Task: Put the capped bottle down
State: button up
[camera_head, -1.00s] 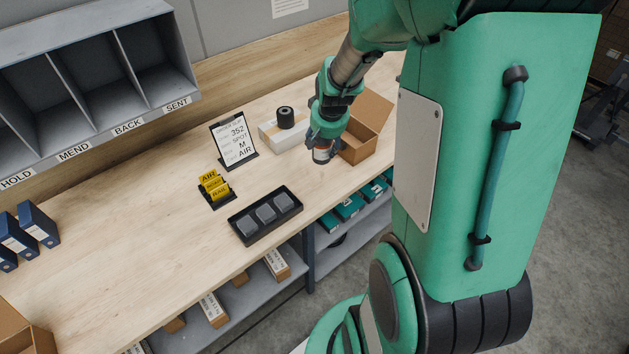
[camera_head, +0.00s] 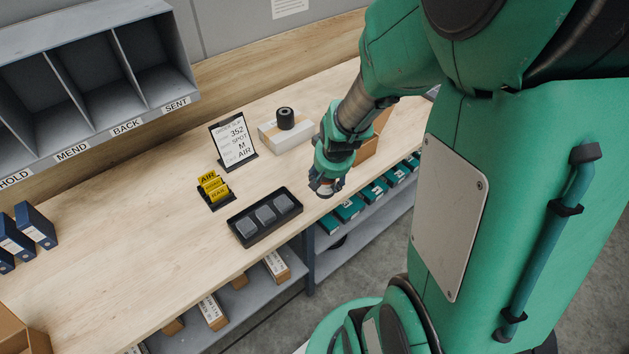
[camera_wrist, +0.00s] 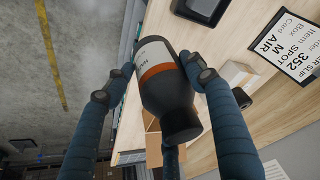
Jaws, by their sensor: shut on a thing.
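My gripper (camera_head: 327,180) is at the end of the arm, by the front edge of the workbench (camera_head: 130,255), right of the black tray. In the head view only a small part of the bottle (camera_head: 325,189) shows below the gripper. I cannot tell whether it touches the bench.
The black tray (camera_head: 241,233) holds grey blocks. An order slip stand (camera_head: 233,142), yellow cards (camera_head: 213,187), a white box (camera_head: 290,136) with a black roll (camera_head: 286,118) and an open cardboard box (camera_head: 372,143) stand nearby. Bare bench lies between tray and gripper.

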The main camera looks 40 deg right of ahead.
notch_tip(320, 180, down, 7)
jog(key=shift+f, duration=0.15)
jog(key=shift+w, duration=0.1)
dwell(0.5)
jog(key=w+d, duration=0.3)
jog(key=w, duration=0.4)
jog(key=w+d+f, duration=0.1)
jog(key=w+d, duration=0.3)
jog(key=w, duration=0.3)
jog(key=shift+d+f, duration=0.2)
jog(key=shift+f, duration=0.05)
jog(key=shift+f+b, duration=0.4)
jog(key=shift+f, duration=1.35)
jog(key=shift+f, duration=0.15)
jog(key=o, duration=1.4)
jog(key=shift+s, duration=0.1)
jog(key=shift+o, duration=0.2)
